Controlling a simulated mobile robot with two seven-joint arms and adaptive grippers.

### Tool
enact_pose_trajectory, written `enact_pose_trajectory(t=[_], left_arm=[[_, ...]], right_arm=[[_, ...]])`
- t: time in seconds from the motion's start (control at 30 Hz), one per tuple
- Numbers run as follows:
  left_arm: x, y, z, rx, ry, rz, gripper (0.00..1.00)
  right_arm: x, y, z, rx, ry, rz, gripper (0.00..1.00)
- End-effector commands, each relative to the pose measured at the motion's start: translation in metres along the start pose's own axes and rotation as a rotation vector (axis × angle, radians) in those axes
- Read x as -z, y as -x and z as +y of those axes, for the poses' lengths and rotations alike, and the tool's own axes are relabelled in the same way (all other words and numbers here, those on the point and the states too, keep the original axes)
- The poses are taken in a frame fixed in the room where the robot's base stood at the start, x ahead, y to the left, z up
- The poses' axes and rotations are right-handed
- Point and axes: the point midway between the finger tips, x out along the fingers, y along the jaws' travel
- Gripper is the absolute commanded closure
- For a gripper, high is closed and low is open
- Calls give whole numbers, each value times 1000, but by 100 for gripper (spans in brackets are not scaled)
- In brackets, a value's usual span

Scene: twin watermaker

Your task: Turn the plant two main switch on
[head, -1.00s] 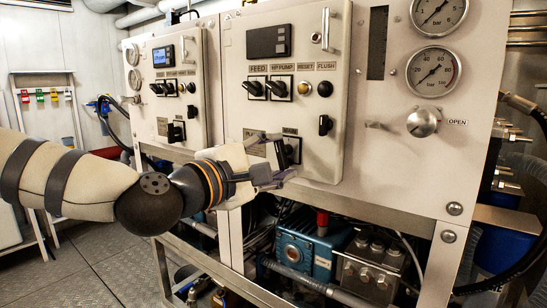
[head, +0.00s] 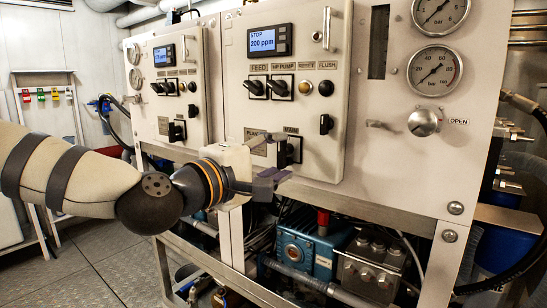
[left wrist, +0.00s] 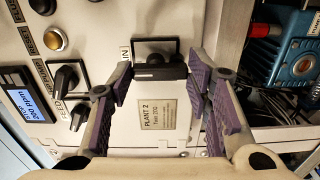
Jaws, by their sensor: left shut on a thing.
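The plant two cabinet (head: 232,85) stands in the middle of the head view. Its main switch (head: 294,149) is a black rotary handle at the lower part of the panel, under a MAIN label. My left gripper (head: 279,160) reaches it from the left. In the left wrist view the purple-padded fingers close on the two ends of the switch handle (left wrist: 160,73), which stands upright on the panel. A PLANT 2 plate (left wrist: 157,113) shows beside it. The plant two display (head: 270,40) is lit and reads STOP, 200 ppm. My right gripper is not in view.
The feed (head: 254,87) and HP pump switches sit above, with reset and flush buttons to their right. Another panel (head: 168,95) with its own lit display stands to the left. Blue pumps (head: 306,249) and hoses lie below. Gauges (head: 434,70) are at the right.

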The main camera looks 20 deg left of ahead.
Motion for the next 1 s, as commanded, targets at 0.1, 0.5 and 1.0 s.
enact_pose_trajectory(t=[0.1,0.5,1.0], left_arm=[[1,0,3,-7,-4,4,83],[1,1,1,-3,0,2,35],[0,75,2,-5,-1,2,35]], right_arm=[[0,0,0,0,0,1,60],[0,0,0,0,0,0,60],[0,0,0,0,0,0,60]])
